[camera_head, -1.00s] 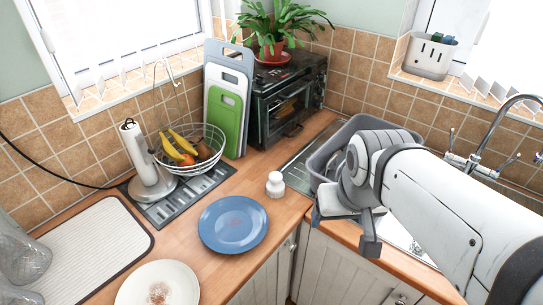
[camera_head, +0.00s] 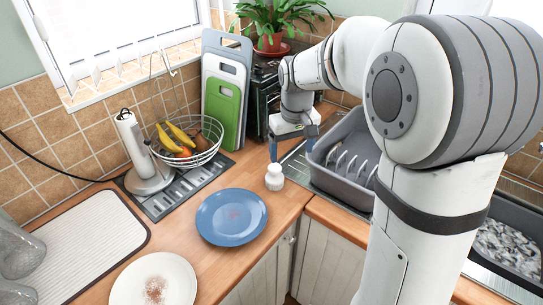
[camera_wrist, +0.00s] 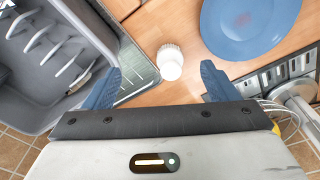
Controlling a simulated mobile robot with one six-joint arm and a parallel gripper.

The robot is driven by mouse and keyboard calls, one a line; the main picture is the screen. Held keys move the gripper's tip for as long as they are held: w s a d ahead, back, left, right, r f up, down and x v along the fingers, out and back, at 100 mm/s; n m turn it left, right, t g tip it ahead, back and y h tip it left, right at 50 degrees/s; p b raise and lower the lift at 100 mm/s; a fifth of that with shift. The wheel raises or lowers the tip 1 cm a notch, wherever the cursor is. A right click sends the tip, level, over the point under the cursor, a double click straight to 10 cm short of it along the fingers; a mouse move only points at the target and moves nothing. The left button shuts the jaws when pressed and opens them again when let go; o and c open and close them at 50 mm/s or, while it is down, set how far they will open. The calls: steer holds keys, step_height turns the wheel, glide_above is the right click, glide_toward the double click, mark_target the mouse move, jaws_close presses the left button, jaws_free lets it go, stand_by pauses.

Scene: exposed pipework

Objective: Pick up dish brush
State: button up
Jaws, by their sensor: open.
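A small white knob-shaped thing with a ribbed, wider base, which looks like the dish brush (camera_head: 274,178), stands upright on the wooden counter, just right of the blue plate. My gripper (camera_head: 293,143) is open and empty, pointing down above the counter, just above and behind the brush in the head view. In the wrist view the white brush (camera_wrist: 170,62) shows between the two blue fingers of my gripper (camera_wrist: 162,74), and neither finger appears to touch it. My wrist hides nothing of the brush.
The blue plate (camera_head: 231,217) lies close beside the brush. A grey dish rack (camera_head: 340,160) stands to the right. A wire fruit basket (camera_head: 196,150), green cutting board (camera_head: 222,110) and black oven (camera_head: 258,97) are behind. A white plate (camera_head: 150,285) is nearer.

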steer(key=n+g, duration=0.1)
glide_above(275, 166)
steer(key=f, duration=0.7)
steer(key=shift+w+a+f+b, duration=0.1)
steer(key=shift+w+a+b, duration=0.1)
steer(key=shift+b, duration=0.15)
steer(key=f+p, duration=0.1)
steer(key=f, duration=0.6)
steer(key=shift+s+d+f+p, duration=0.15)
steer(key=shift+s+f+p, duration=0.05)
steer(key=shift+f+p, duration=0.2)
steer(key=c, duration=1.1)
steer(key=shift+r, duration=0.1)
steer(key=shift+c, duration=0.2)
step_height(275, 166, up, 10)
steer(key=shift+f+b, duration=0.1)
steer(key=shift+b, duration=0.7)
